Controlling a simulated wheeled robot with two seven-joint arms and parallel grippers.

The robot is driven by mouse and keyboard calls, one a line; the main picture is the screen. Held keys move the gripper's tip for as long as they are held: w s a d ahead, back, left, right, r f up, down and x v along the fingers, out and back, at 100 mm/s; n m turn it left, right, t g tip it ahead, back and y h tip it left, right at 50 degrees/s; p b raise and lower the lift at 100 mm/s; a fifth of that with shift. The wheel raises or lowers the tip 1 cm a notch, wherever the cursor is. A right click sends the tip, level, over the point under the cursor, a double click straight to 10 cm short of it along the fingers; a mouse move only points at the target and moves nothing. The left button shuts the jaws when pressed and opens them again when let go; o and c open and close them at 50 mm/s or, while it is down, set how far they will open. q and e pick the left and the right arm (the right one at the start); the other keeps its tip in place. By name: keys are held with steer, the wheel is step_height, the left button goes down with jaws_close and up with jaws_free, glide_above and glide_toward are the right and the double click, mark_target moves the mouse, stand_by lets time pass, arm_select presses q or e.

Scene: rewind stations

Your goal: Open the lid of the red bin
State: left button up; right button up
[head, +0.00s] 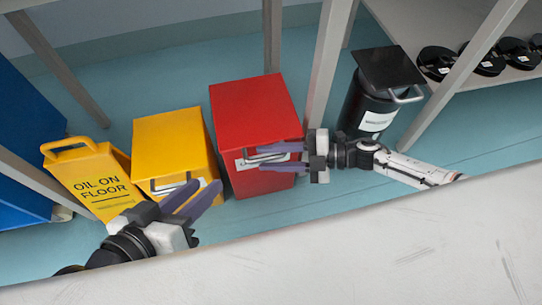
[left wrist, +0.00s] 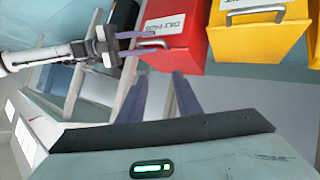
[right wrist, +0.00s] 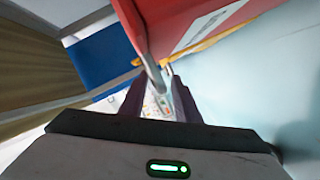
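The red bin (head: 250,108) stands on the floor in the middle of the head view, its lid shut. Its front has a white label and a metal bar handle. My right gripper (head: 277,157) reaches in from the right with its fingers apart, one above and one below the handle. The left wrist view also shows the red bin (left wrist: 180,48) and the handle (left wrist: 152,43) between those fingers. In the right wrist view the handle (right wrist: 152,68) runs toward the fingertips; contact cannot be told. My left gripper (head: 201,193) is open and empty before the yellow bin.
A yellow bin (head: 170,141) and an "oil on floor" sign (head: 100,184) stand left of the red bin. A pale tabletop edge (head: 350,235) crosses the front. Black reels lie on a shelf at upper right.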

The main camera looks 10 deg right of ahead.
jaws_close()
arm_select(q)
steer(key=shift+r, duration=0.15)
arm_select(e)
steer(key=shift+r, duration=0.15)
